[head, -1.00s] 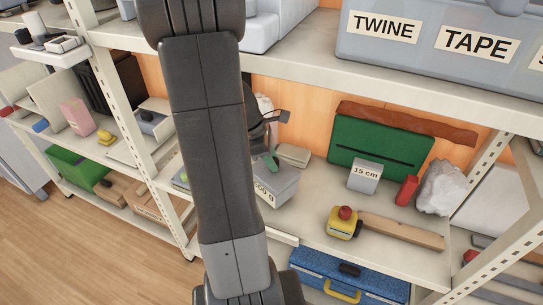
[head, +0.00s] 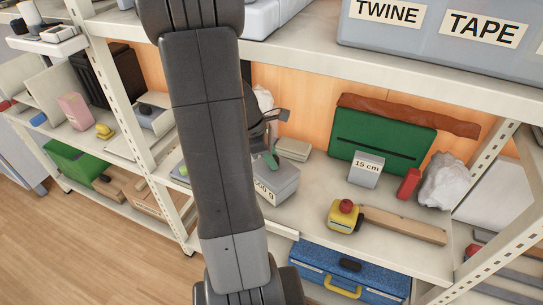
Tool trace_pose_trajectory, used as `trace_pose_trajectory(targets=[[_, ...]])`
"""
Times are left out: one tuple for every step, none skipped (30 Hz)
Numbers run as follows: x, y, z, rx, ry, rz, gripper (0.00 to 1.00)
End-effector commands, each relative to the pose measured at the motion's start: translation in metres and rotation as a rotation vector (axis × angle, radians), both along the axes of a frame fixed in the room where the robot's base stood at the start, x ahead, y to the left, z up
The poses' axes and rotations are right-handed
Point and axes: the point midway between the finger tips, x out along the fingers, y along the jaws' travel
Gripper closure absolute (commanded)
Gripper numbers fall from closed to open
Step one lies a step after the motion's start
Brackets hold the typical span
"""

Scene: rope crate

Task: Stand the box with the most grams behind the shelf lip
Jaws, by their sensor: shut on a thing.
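A pale raised strip (head: 281,229), which looks like the shelf lip, runs along the shelf's front edge just below the box. Another grey box (head: 366,170), labelled "15 cm", stands further right. No other gram label is readable.
A yellow block with a red knob (head: 343,217) and a wooden bar (head: 405,226) lie at the front right. A green case (head: 382,143), red block (head: 408,184) and crumpled white lump (head: 443,182) stand behind. The upper shelf (head: 400,62) overhangs. Bare shelf lies right of the held box.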

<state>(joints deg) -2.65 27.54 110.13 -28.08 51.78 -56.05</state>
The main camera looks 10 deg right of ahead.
Motion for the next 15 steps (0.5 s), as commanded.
trace_pose_trajectory(targets=[[0.0008,-0.0002,0.0004,-0.002,-0.003,0.001,1.0],[0.0008,-0.0003,0.0,-0.002,-0.003,0.001,1.0],[0.0008,-0.0002,-0.0004,-0.002,-0.003,0.001,1.0],[0.0008,-0.0003,-0.0008,-0.002,-0.003,0.001,1.0],[0.0008,-0.0002,-0.0012,-0.002,-0.003,0.001,1.0],[0.0008,-0.0002,-0.0017,-0.002,-0.003,0.001,1.0],[0.0008,-0.0002,-0.002,-0.002,-0.003,0.001,1.0],[0.0008,-0.0003,-0.0023,-0.002,-0.003,0.001,1.0],[0.0008,-0.0003,-0.0029,-0.002,-0.003,0.001,1.0],[0.0008,-0.0003,-0.0032,-0.002,-0.003,0.001,1.0],[0.0008,-0.0002,-0.0035,-0.002,-0.003,0.001,1.0],[0.0008,-0.0002,-0.0041,-0.002,-0.003,0.001,1.0],[0.0008,-0.0003,-0.0044,-0.001,-0.002,0.001,1.0],[0.0008,-0.0003,-0.0047,-0.002,-0.003,0.001,1.0],[0.0008,-0.0003,-0.0053,-0.001,-0.002,0.001,1.0]])
